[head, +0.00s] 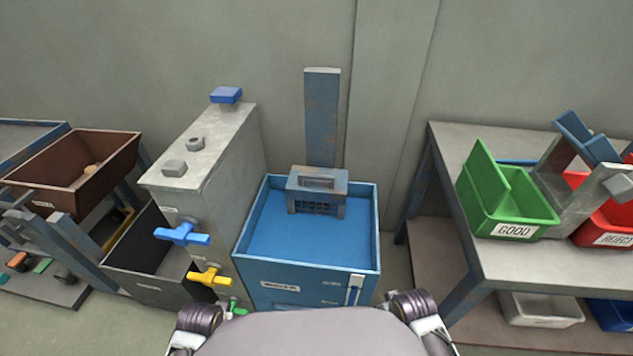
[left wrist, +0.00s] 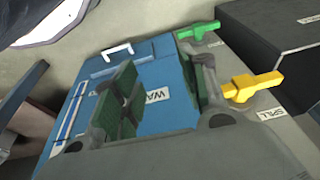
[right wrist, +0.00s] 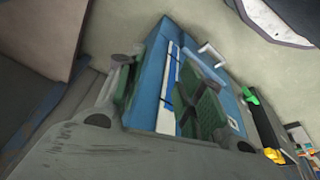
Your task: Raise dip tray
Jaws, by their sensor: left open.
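The dip tray, which I take to be the grey metal box with a slotted front (head: 317,186), is at the back of the blue tank (head: 305,283), in front of a worn upright post (head: 321,115). I cannot tell how deep it sits in the blue liquid (head: 270,235). My left gripper (left wrist: 165,90) is open and empty, with the tank's labelled outer face beyond its fingers. My right gripper (right wrist: 165,90) is open and empty, facing a tank side with a pale strip. Neither gripper shows in the head view, and the tray shows in neither wrist view.
Left of the tank is a grey cabinet (head: 205,155) with blue (head: 182,234), yellow (head: 209,276) and green valve handles; the yellow and green handles lie close to my left gripper. A table (head: 470,150) at the right carries green (head: 510,200) and red bins. A brown bin (head: 80,170) stands far left.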

